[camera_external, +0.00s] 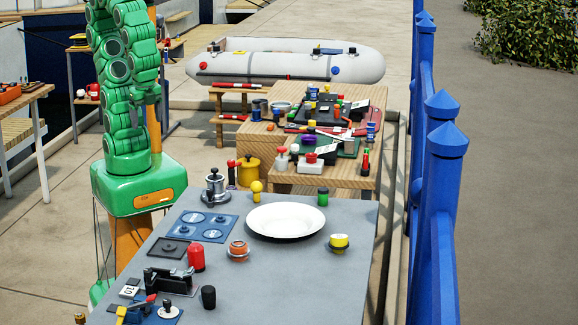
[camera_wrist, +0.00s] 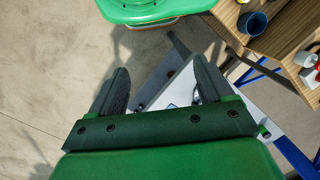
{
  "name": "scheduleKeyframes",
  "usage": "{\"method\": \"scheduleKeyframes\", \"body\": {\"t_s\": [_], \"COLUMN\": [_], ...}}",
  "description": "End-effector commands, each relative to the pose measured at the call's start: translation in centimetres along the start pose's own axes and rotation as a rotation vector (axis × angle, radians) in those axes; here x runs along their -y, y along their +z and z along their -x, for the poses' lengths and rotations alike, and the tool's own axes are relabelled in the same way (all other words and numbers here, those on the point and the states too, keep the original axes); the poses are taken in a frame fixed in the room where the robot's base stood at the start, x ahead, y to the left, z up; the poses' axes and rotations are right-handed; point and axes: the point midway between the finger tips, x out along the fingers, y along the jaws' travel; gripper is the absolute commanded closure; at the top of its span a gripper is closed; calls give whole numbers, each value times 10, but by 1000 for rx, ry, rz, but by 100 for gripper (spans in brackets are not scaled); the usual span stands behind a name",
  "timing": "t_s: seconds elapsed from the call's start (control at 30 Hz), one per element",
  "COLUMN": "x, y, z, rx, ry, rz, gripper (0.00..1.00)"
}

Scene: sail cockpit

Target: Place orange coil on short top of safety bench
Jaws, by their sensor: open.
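I cannot tell for certain which part is the safety bench's short top. In the wrist view my gripper (camera_wrist: 160,65) is open and empty, away from the orange item. The external view does not show its fingers clearly.
The grey table (camera_external: 300,285) also holds a white plate (camera_external: 286,220), a blue panel (camera_external: 203,226), a red item (camera_external: 196,257) and a yellow item (camera_external: 339,242). Several tools crowd the wooden tops. A blue fence (camera_external: 434,200) runs along the right. A dinghy (camera_external: 290,62) lies behind.

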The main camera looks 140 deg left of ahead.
Motion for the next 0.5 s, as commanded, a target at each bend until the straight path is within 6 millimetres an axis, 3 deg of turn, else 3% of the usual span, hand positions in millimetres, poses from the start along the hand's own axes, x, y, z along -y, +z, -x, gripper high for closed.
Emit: {"method": "scheduleKeyframes", "body": {"t_s": [0.03,0.23,0.5], "x": [-23,-26,-40], "y": [0,-16,-82], "z": [1,4,19], "rx": [1,-10,-86], "ry": [64,74,112], "rz": [-65,-88,-176], "gripper": [20,20,20]}}
